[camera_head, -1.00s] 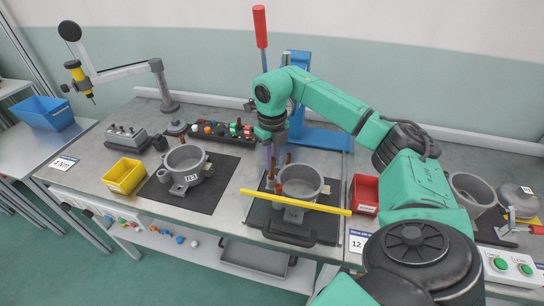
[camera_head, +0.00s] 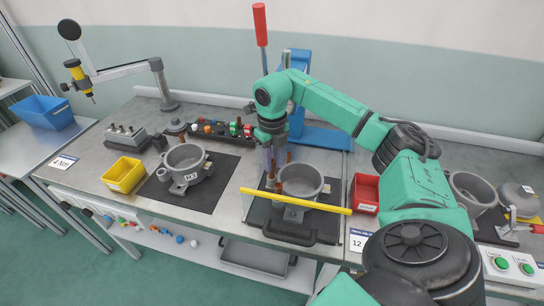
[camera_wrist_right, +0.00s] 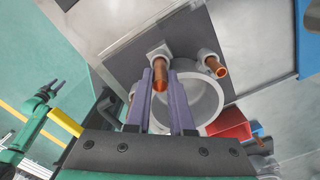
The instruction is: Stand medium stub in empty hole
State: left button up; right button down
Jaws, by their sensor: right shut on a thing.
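My right gripper (camera_head: 270,156) points down over the back left of the right-hand grey compressor housing (camera_head: 301,184). Its purple fingers are shut on a copper stub, the medium stub (camera_wrist_right: 160,76), in the right wrist view. The stub's far end lines up with a pale boss (camera_wrist_right: 158,51) on the housing; I cannot tell whether it is inside the hole. Another copper stub (camera_wrist_right: 218,68) stands in a neighbouring boss. My left gripper (camera_wrist_right: 55,86) shows small at the left of the wrist view, fingers apart and empty.
A yellow bar (camera_head: 295,201) crosses in front of the housing, which sits on a dark mat. A red bin (camera_head: 365,193) stands to its right, and a second housing (camera_head: 186,165) and a yellow bin (camera_head: 124,174) to its left. A blue press stand (camera_head: 319,137) is behind.

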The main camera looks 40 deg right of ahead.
jog(key=shift+f+b, duration=0.3)
jog(key=shift+f, duration=0.3)
jog(key=c, duration=0.7)
grip_release()
notch_tip(320, 180, up, 8)
jog(key=shift+f+b, duration=0.25)
jog(key=shift+b, duration=0.2)
notch_tip(320, 180, up, 7)
jog(key=p, duration=0.3)
jog(key=shift+s+r, duration=0.1)
